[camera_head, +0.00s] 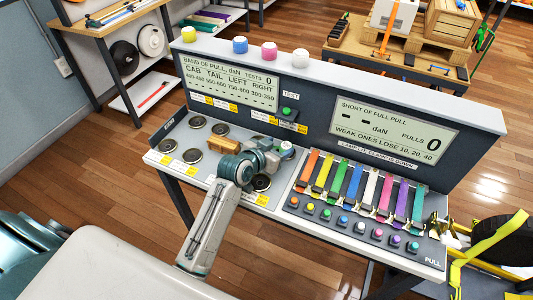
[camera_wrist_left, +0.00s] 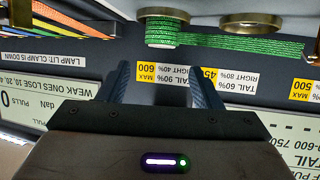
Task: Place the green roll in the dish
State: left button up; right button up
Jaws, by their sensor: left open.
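My left gripper (camera_head: 272,158) is over the left half of the bench and hides part of its top. In the left wrist view my left gripper (camera_wrist_left: 163,80) is open, with nothing between its fingers. That view is upside down. There a green roll (camera_wrist_left: 164,34) sits against a round brass dish (camera_wrist_left: 167,12), beyond the fingertips, and a green strap runs from it to the right. I cannot tell whether the roll rests in that dish. In the head view I cannot make out the roll. A dish (camera_head: 261,184) shows partly behind my arm. My right gripper is not in view.
Several other dishes (camera_head: 192,155) stand at the bench's left, beside a wooden block (camera_head: 223,146). A row of coloured straps (camera_head: 352,185) with buttons fills the right half. An upright display panel (camera_head: 395,130) stands along the back, with coloured rolls (camera_head: 269,50) on top.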

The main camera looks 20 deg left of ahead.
pick_arm(q)
jog(key=v, duration=0.6)
jog(key=shift+s+a+r+b, duration=0.1)
jog(key=shift+s+r+b, duration=0.1)
jog(key=shift+b, duration=0.2)
